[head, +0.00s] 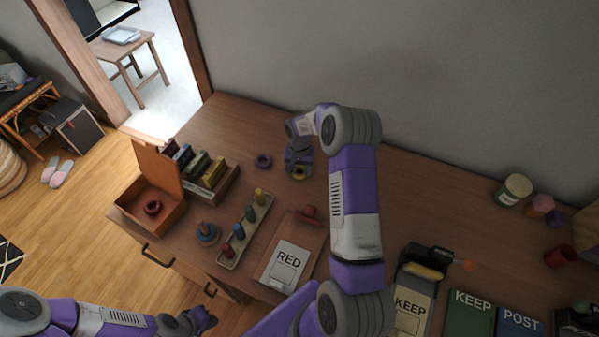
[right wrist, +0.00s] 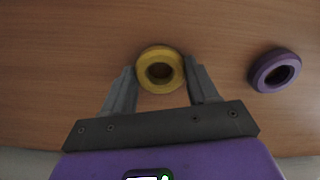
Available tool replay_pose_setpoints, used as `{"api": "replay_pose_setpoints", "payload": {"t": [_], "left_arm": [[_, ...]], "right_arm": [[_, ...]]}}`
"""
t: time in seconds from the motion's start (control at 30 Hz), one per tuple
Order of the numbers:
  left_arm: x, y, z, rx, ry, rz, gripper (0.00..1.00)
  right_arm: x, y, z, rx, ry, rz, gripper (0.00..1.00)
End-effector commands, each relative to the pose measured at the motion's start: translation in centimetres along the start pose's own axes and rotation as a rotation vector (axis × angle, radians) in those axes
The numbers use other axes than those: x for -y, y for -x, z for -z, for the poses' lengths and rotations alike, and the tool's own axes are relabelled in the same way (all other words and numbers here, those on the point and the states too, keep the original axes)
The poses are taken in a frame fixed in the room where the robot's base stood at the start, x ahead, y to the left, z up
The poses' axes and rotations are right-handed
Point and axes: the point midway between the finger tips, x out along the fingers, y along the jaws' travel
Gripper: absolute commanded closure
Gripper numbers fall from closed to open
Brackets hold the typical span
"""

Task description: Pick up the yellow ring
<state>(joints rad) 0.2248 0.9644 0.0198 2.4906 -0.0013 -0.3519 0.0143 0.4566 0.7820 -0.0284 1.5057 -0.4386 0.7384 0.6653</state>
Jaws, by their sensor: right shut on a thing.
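The yellow ring (right wrist: 145,79) lies between the two fingers of my right gripper (right wrist: 161,76) in the right wrist view, with a finger against each side. In the head view the yellow ring (head: 299,175) shows just below my right gripper (head: 298,170), at the tabletop near the back. Whether it is lifted off the wood cannot be told. My left gripper (head: 203,318) is at the bottom left of the head view, away from the ring and in front of the table edge; its fingers are too small to read.
A purple ring (head: 263,161) lies left of the yellow one, also in the right wrist view (right wrist: 275,71).

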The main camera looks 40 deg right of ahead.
Motion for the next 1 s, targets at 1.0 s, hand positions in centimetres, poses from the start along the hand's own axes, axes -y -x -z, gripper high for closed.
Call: {"api": "replay_pose_setpoints", "payload": {"t": [1.0], "left_arm": [[-0.6,1.6,-0.1,0.000,0.000,0.000,1.00]], "right_arm": [[0.0,10.1,0.0,0.000,0.000,0.000,0.70]]}}
